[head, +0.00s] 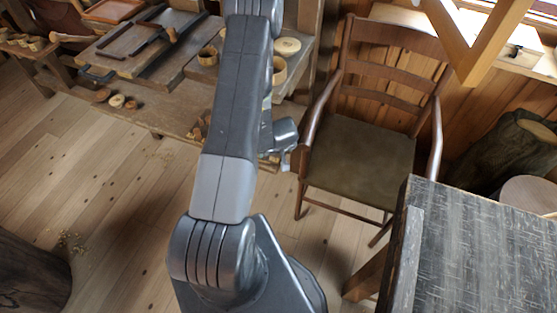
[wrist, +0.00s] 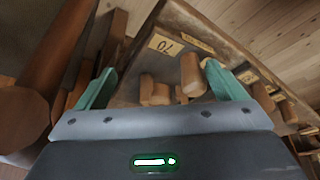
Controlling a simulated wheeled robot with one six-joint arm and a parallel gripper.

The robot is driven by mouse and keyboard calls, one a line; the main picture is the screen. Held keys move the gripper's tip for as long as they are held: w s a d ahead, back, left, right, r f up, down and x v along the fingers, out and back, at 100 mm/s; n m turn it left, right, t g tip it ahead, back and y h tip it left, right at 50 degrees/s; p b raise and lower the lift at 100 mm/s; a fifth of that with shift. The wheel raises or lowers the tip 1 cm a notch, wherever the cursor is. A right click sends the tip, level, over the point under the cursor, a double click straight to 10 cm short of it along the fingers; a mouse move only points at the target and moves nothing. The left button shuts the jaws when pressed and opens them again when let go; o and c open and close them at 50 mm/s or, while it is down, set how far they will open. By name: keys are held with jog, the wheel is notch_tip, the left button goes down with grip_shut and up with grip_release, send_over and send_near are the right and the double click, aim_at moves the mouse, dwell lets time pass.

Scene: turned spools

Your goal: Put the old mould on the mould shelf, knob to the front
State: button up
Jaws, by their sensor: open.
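My gripper (wrist: 159,68) is open and empty in the wrist view, with a green finger on each side. Beyond the fingers, turned wooden pieces stand on a grey-brown board: a taller light cylinder (wrist: 193,75) near the right finger and shorter blocks (wrist: 154,92) left of it. I cannot tell which of them, if any, is the old mould, nor where its knob points. The board (wrist: 190,22) carries yellow labels (wrist: 163,45); I cannot tell if it is the mould shelf. In the head view my arm hides much of the bench behind it.
A wooden workbench (head: 150,60) holds tools and round wooden pieces (head: 288,46). A wooden armchair (head: 358,150) stands right of my arm. A dark table (head: 480,250) is at the lower right, a stump (head: 30,275) at the lower left. The plank floor (head: 110,200) at left is mostly clear.

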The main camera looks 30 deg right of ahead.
jog(key=shift+s+a, duration=0.15)
jog(key=shift+s, duration=0.75)
jog(key=shift+s+a, duration=0.15)
jog(key=shift+s, duration=0.7)
